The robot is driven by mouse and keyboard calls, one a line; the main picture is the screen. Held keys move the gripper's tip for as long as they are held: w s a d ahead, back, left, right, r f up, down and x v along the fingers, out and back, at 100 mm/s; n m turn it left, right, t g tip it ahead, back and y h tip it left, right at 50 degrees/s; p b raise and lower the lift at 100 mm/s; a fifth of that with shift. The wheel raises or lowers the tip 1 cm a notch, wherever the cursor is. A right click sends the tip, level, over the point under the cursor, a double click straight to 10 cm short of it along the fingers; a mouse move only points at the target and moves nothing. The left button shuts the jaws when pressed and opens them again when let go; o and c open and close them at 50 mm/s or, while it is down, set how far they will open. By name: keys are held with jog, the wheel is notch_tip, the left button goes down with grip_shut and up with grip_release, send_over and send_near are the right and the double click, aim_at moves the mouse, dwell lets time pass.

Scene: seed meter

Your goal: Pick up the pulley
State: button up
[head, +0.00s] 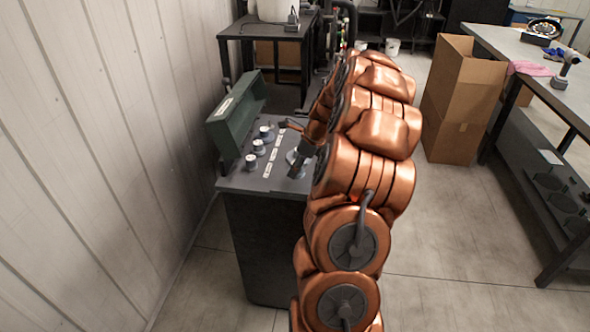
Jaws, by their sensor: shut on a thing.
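A grey cabinet (228,180) stands by the left wall. A pale round piece, which looks like the pulley (291,156), shows at the right of its top. My dark gripper (297,166) is over this spot and is shut on the piece. My copper-coloured arm and the fingers hide much of it. I cannot tell whether it touches the cabinet top.
Several small grey knob-like parts (259,147) stand beside white labels on the cabinet top. A green bin (232,120) stands along its left edge. A cardboard box (458,110) and a workbench (515,55) are at the right. The floor between is clear.

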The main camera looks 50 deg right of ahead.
jog(key=s+a+r, duration=0.1)
jog(key=s+r, duration=0.1)
jog(key=s, duration=0.5)
jog(key=s+a+r+b, duration=0.1)
jog(key=s+r, duration=0.2)
jog(key=s, duration=0.4)
jog(key=shift+s+a+r, duration=0.25)
jog(key=shift+r, duration=0.1)
dwell(0.7)
jog(key=shift+a, duration=0.15)
dwell(0.3)
